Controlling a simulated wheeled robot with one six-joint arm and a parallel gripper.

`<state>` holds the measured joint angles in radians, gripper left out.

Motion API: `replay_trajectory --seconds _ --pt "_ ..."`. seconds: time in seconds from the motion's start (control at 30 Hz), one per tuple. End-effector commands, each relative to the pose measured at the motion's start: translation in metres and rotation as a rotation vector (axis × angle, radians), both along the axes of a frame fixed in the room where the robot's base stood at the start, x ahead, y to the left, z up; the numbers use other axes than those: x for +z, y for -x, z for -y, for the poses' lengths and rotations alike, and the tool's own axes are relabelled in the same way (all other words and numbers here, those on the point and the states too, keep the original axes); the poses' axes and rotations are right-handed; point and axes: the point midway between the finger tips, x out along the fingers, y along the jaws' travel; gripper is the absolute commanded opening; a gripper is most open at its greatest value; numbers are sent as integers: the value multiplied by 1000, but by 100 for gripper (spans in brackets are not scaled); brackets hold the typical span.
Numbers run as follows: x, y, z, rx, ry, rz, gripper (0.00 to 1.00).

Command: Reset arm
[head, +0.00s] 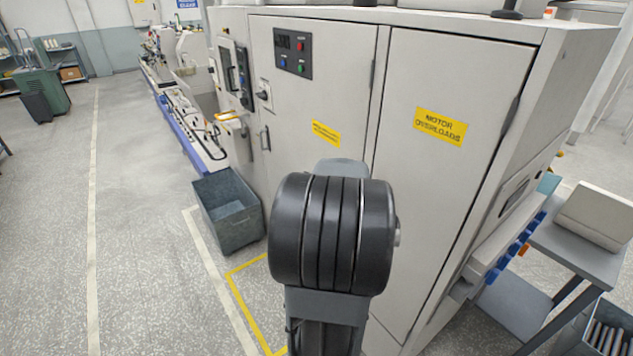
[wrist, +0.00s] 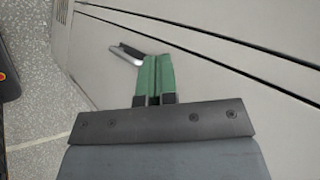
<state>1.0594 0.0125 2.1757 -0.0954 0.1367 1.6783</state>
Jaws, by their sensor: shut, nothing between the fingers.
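In the wrist view my gripper (wrist: 154,78) is shut, with its two green fingers side by side and nothing between them. It points toward a pale grey cabinet face. A silver and black door handle (wrist: 127,54) shows just left of the fingertips; I cannot tell how near it is. In the head view my dark arm stands in the middle, in front of the cabinet, and hides part of it. The gripper itself does not show there.
A grey machine cabinet (head: 440,70) fills the centre and right. A dark grey bin (head: 230,222) stands on the floor at its left corner. A side table (head: 590,250) and a crate of rods (head: 605,335) are at the lower right. The left floor (head: 130,200) is open.

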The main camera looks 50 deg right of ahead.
Motion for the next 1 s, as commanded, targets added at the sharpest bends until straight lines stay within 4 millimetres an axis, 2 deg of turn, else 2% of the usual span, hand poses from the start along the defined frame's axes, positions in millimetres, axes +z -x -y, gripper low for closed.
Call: replay_trajectory --seconds 0.33,0.47,0.57,0.67,0.77,0.8,0.9,1.0 --pt "1 2 -2 44 16 -51 0" --pt "-13 9 -13 203 14 -235 0" --pt "-29 21 -37 417 -17 -440 0" --pt "-34 11 -86 758 -1 -631 0" --pt "-34 -8 -156 1180 74 -793 0" --pt "-33 -14 -189 1361 124 -847 0" --pt "-31 -20 -257 1723 261 -928 0" --pt "-28 -18 -310 1964 395 -955 0"
